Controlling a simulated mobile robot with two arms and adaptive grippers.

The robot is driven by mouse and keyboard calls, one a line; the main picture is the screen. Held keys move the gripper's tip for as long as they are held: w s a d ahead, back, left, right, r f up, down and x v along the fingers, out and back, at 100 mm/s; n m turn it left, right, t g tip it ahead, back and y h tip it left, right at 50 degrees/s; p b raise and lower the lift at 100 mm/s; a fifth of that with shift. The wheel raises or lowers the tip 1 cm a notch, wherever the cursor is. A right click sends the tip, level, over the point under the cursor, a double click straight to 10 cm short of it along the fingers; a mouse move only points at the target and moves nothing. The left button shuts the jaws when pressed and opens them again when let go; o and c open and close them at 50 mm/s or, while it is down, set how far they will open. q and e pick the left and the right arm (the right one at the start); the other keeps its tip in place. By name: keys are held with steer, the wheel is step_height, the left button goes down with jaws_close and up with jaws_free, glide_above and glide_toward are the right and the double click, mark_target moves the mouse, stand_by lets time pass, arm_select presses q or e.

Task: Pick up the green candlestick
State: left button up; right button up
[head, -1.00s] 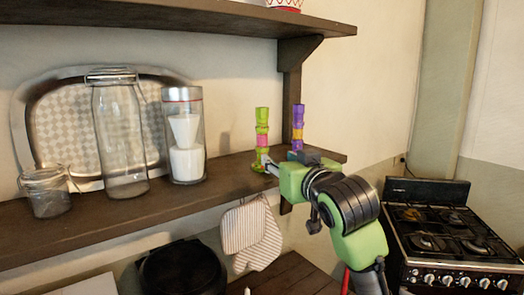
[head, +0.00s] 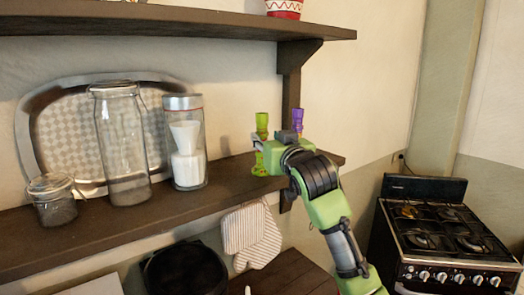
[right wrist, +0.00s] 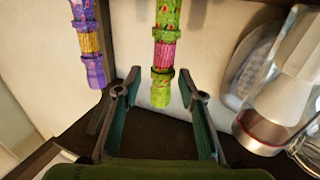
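The green candlestick (head: 262,124), with a pink band, stands on the wall shelf (head: 110,222) toward its right end. My right gripper (head: 259,158) is in front of it and hides its lower part in the head view. In the right wrist view the right gripper (right wrist: 160,88) is open. The green candlestick (right wrist: 163,50) shows between its two fingers, with a gap on both sides. How deep it sits between them is hard to tell. My left gripper is not in view.
A purple candlestick (head: 297,120) stands close by on the right; it is at the left in the right wrist view (right wrist: 88,42). Glass jars (head: 122,150) and a tray (head: 60,120) stand to the left. An upper shelf (head: 170,22) hangs above; mitts (head: 250,232) hang below.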

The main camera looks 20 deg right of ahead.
mark_target(263, 135)
steer(key=w+p, duration=0.2)
steer(key=w, duration=0.1)
steer(key=shift+w+a, duration=0.2)
steer(key=shift+w+f, duration=0.1)
steer(key=shift+w, duration=0.35)
jaws_close()
